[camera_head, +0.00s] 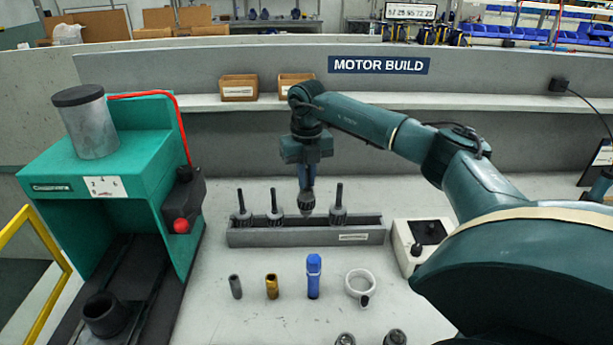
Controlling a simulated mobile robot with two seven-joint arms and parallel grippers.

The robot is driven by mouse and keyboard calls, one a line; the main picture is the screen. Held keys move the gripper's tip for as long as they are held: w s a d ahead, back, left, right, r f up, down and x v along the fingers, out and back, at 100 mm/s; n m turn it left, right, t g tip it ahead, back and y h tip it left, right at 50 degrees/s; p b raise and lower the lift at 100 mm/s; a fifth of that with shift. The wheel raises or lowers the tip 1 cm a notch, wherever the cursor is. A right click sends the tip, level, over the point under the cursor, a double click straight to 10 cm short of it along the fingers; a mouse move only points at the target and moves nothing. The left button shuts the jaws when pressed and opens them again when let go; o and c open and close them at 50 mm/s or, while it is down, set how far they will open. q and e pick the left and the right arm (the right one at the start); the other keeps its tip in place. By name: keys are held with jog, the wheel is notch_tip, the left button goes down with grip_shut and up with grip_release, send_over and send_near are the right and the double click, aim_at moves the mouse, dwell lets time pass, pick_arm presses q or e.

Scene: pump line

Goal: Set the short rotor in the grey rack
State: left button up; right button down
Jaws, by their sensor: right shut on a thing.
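The grey rack (300,238) is a long low trough in the middle of the table. Three dark rotors with upright shafts stand in it: one at the left end (242,215), one beside it (274,215), and one towards the right (338,214). My right gripper (306,187) points down over the gap between the second and third of these. It is shut on a short dark rotor (307,203), which hangs upright, higher than the standing rotors. Its lower tip is near the rack's top; I cannot tell whether it touches. My left gripper is not in view.
In front of the rack stand a grey sleeve (235,287), a brass sleeve (272,287), a blue tool (313,277) and a white ring (359,284). A green press (145,170) stands left; a white control box (418,240) stands right of the rack.

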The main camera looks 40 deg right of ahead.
aim_at(306, 193)
jog(key=shift+f+b, duration=0.3)
jog(key=shift+f, duration=0.55)
dwell(0.8)
jog(key=shift+f+b, duration=0.65)
jog(key=shift+f, duration=1)
jog(key=c, duration=1.2)
grip_release()
jog(key=shift+o, duration=0.2)
notch_tip(306, 193, up, 6)
jog(key=p, duration=0.5)
